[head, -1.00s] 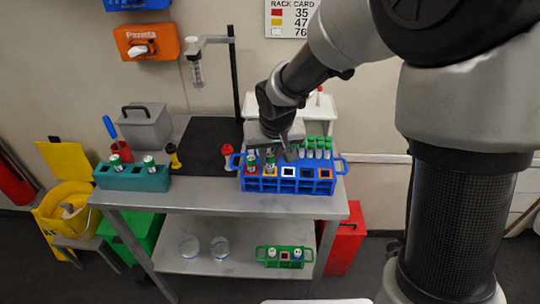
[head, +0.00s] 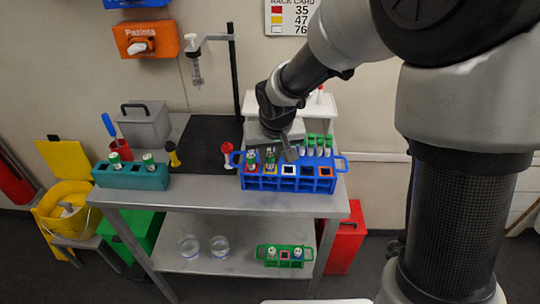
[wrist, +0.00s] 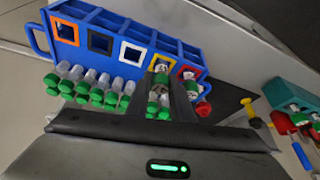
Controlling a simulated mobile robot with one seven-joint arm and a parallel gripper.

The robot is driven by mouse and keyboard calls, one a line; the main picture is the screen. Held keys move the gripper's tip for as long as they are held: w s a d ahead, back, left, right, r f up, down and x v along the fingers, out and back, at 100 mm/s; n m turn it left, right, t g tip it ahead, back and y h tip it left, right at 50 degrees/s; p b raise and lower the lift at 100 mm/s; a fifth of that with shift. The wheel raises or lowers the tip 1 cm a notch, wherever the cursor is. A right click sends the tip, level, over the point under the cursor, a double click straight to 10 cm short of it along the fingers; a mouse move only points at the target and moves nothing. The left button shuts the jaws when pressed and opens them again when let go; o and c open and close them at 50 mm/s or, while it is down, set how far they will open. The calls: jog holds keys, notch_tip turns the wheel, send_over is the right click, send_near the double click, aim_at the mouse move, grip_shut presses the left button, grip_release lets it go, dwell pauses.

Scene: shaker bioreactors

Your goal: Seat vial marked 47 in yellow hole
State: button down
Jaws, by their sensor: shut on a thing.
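The blue rack (head: 262,184) stands on the bench with coloured frames around its front holes. The yellow-framed hole (wrist: 159,62) is second from the red-framed end. A green-capped vial (wrist: 160,79) stands at this hole, between my fingers; its number is too small to read. It also shows in the head view (head: 270,160). My gripper (wrist: 161,100) is shut on this vial, low over the rack. I cannot tell how deep the vial sits. Another green-capped vial (head: 250,161) is in the red-framed hole. The white-framed hole (wrist: 131,53) is empty.
A teal rack (head: 130,178) with two vials is on the left. A red-topped item (head: 227,153) stands beside the blue rack. The wall card (head: 292,18) pairs yellow with 47.

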jog(key=shift+f, duration=0.25)
jog(key=c, duration=1.5)
grip_release()
jog(key=p+v, duration=0.1)
jog(key=v, duration=1.6)
jog(key=shift+d+r+p, duration=0.1)
jog(key=shift+r+p, duration=0.2)
jog(key=shift+p, duration=0.1)
jog(key=s+d+r+p, duration=0.2)
jog(key=s+d, duration=0.2)
jog(key=s, duration=0.1)
jog(key=s+d+r+m+p, duration=0.1)
jog(key=s+d+r+p, duration=0.1)
jog(key=s, duration=0.4)
jog(key=s+d+r+m+t+p, duration=0.1)
jog(key=s+d+r+p, duration=0.1)
jog(key=s+d+r, duration=0.2)
jog(key=shift+s+d+r+h, duration=0.15)
jog(key=shift+s+d, duration=0.1)
jog(key=shift+d, duration=0.25)
jog(key=shift+s+d+h, duration=0.1)
jog(key=shift+s+d, duration=0.15)
jog(key=shift+d, duration=0.25)
jog(key=shift+s+d+r+h, duration=0.15)
jog(key=shift+s+d, duration=0.1)
jog(key=shift+d, duration=0.25)
